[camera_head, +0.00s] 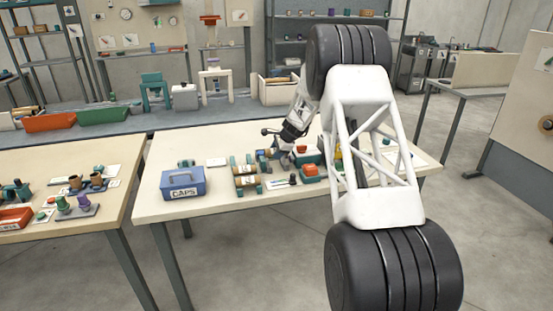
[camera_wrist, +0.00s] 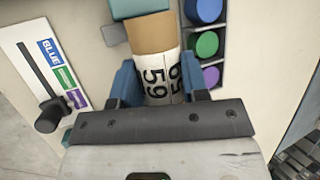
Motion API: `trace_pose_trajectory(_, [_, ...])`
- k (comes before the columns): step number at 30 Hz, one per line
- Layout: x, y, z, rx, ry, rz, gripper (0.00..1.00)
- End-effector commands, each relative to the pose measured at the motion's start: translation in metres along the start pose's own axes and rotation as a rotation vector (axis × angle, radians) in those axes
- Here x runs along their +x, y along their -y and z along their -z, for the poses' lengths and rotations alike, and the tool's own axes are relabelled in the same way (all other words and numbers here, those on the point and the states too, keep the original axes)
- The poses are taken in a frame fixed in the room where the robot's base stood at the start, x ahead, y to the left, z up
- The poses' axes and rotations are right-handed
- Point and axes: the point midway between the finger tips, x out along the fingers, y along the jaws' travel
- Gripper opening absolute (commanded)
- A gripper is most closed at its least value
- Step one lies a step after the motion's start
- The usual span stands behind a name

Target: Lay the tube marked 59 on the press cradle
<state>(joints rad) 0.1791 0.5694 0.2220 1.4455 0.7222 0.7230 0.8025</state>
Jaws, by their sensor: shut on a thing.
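The tube marked 59 (camera_wrist: 160,70) fills the middle of the wrist view, with a brown end and a white band showing the black digits. My gripper (camera_wrist: 160,85) is shut on it, a blue finger on each side. The tube's far end meets or passes under a teal block (camera_wrist: 140,7); I cannot tell whether they touch. In the head view my gripper (camera_head: 283,156) is low over the middle of the table, small and partly blocked. I cannot make out for sure which part is the press cradle.
A lever panel marked BLUE (camera_wrist: 55,75) stands left of the tube; blue, green and purple round pieces (camera_wrist: 207,43) sit to its right. On the table (camera_head: 215,207), a blue CAPS box (camera_head: 183,183) and brown tubes in teal holders (camera_head: 246,175) lie left of my gripper.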

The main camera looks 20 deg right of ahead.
Motion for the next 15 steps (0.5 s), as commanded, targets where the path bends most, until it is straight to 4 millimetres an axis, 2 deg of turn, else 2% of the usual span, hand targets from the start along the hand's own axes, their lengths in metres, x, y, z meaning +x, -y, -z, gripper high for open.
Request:
trace_pose_trajectory(11, [0.0006,0.0012,0.0004,0.000,0.000,0.000,0.19])
trace_pose_trajectory(15, [0.0069,-0.0017,0.0030,0.002,0.000,0.000,0.19])
